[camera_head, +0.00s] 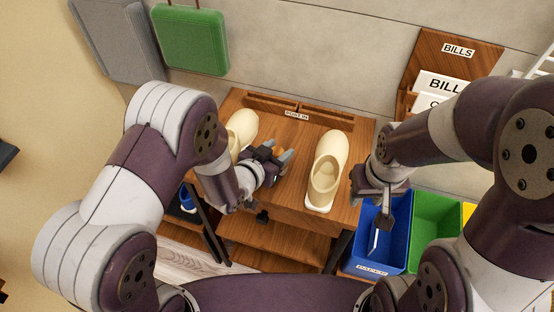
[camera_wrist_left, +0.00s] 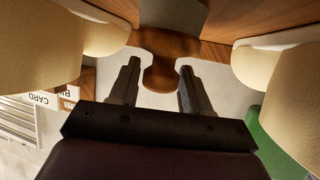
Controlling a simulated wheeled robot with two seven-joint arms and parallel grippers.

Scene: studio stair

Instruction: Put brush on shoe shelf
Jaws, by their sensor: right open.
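The wooden shoe shelf (camera_head: 290,125) stands in the middle of the head view, with two cream shoes on its top: a left shoe (camera_head: 243,125), partly hidden by my arm, and a right shoe (camera_head: 327,170). My left gripper (camera_head: 277,156) is over the top between the shoes. In the left wrist view a brown, rounded wooden piece, seemingly the brush (camera_wrist_left: 160,75), lies between the spread fingers of my left gripper (camera_wrist_left: 158,75), with visible gaps beside it. A pale part adjoins it. My right gripper (camera_head: 373,202) is open over the blue bin, away from the brush.
A blue bin (camera_head: 363,258) and a green bin (camera_head: 430,220) stand right of the shelf. A wooden rack (camera_head: 425,50) marked BILLS is at the back right. A green case (camera_head: 190,40) and a grey panel (camera_head: 115,40) are at the back left. Lower shelf boards (camera_head: 265,235) show below.

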